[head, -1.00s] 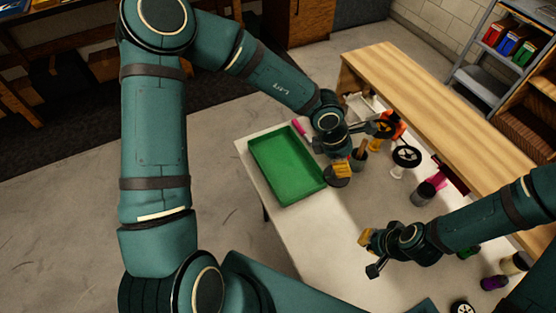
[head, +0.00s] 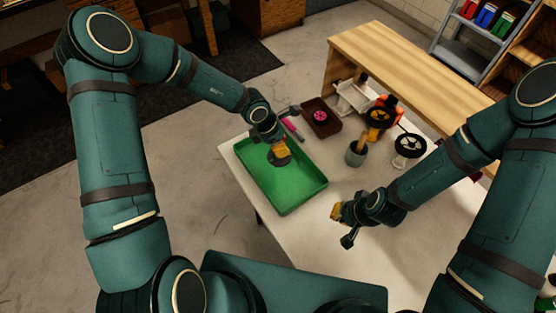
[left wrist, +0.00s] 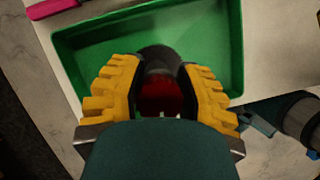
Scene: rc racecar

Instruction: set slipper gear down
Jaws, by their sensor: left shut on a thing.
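My left gripper (head: 279,149) is over the green tray (head: 259,189) in the head view, pointing down. The left wrist view shows its yellow fingers (left wrist: 158,95) shut on the slipper gear, a dark round part (left wrist: 160,56) with a red portion between the fingers. The dark disc also shows in the head view (head: 281,160), below the fingertips inside the tray's outline. I cannot tell whether it touches the tray floor. The tray looks otherwise empty. My right gripper (head: 342,226) is open and empty above the white table, right of the tray.
A pink-handled tool (head: 292,129) lies beyond the tray. A dark red box (head: 321,118) with a pink round part, a grey cup (head: 356,154) and a black-and-white wheel (head: 410,146) stand to the right. A wooden bench (head: 400,60) borders the table. Bare tabletop lies between tray and right gripper.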

